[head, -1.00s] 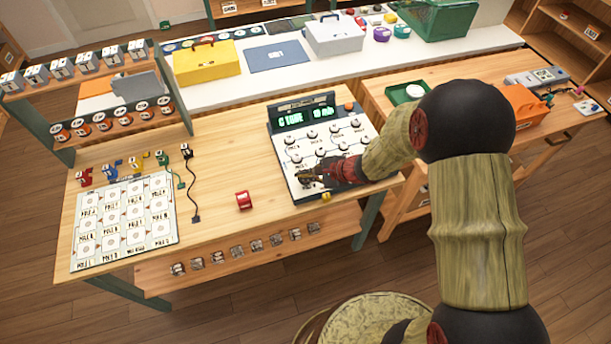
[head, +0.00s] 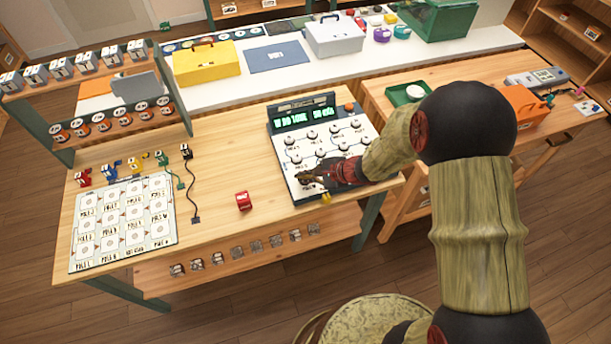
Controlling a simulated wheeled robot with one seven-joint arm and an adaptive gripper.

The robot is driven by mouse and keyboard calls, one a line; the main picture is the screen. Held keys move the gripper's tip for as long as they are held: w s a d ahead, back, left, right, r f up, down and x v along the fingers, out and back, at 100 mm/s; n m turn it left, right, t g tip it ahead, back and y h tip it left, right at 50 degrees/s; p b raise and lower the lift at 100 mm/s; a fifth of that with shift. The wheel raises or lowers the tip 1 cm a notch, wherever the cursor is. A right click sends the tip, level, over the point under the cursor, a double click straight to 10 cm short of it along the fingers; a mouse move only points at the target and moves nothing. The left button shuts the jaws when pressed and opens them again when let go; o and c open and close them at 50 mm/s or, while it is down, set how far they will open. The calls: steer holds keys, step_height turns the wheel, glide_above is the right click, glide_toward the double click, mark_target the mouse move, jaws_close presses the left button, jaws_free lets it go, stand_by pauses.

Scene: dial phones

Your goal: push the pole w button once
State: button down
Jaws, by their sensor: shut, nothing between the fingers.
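The button panel (head: 284,164) is a grey and white box with rows of round buttons. It stands on the wooden table at the centre. Its button labels are too small for me to read surely, so I cannot tell which one is pole w. The green display (head: 306,117) at its top shows text that seems to include "NO TONE". My gripper (head: 304,177) is shut and empty, over the lower left part of the panel. The gripper and wrist hide the lower buttons. I cannot tell whether the fingertips touch a button.
A red block (head: 243,201) sits left of the panel. A sheet with labelled squares (head: 171,184) lies at the table's left, with coloured plugs and cords behind it. A shelf rack (head: 120,137) stands at the back left.

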steer(key=shift+r, duration=0.6)
step_height(320, 180, up, 6)
steer(key=p, duration=0.3)
steer(key=shift+p, duration=0.3)
stand_by(0.7)
